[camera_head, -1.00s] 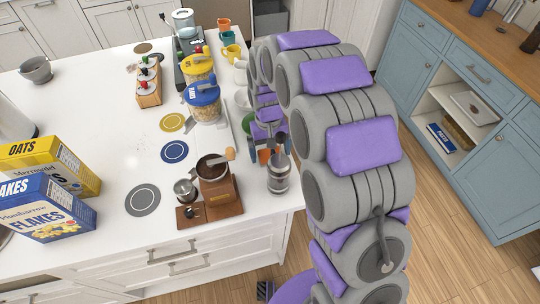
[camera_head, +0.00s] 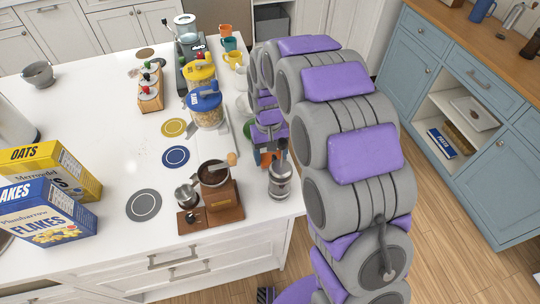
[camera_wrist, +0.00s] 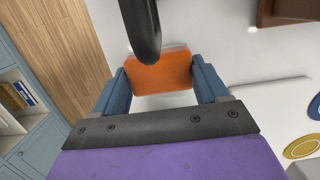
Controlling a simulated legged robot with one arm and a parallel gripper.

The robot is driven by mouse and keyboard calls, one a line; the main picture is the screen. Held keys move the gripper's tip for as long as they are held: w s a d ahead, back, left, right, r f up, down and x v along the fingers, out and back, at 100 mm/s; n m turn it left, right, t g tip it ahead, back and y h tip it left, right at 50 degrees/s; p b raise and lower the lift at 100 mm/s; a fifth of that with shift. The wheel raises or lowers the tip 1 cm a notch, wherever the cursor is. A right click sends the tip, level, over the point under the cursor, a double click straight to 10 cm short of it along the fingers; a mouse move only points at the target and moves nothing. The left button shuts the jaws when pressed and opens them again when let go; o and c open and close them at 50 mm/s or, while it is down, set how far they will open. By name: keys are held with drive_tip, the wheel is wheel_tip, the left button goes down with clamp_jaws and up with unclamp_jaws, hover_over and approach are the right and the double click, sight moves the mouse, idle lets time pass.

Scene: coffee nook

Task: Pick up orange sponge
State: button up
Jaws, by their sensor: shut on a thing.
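The orange sponge (camera_wrist: 160,75) is between the two blue fingers of my gripper (camera_wrist: 160,84) in the wrist view, with a finger against each side. My gripper is shut on it. A dark rounded shape in front covers part of its upper edge. In the head view only a small orange patch of the sponge (camera_head: 266,160) shows at my gripper (camera_head: 268,150), near the counter's right edge. My arm hides much of the gripper there. I cannot tell whether the sponge still touches the counter.
A glass jar with a dark top (camera_head: 280,182) stands close in front of my gripper. A wooden coffee grinder (camera_head: 222,200) is left of it. Yellow-lidded (camera_head: 200,73) and blue-lidded (camera_head: 206,108) jars stand behind. The counter's middle left (camera_head: 95,120) is clear.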

sight(270, 155)
wheel_tip(270, 155, up, 17)
drive_tip(key=p, duration=0.3)
drive_tip(key=shift+p, duration=0.3)
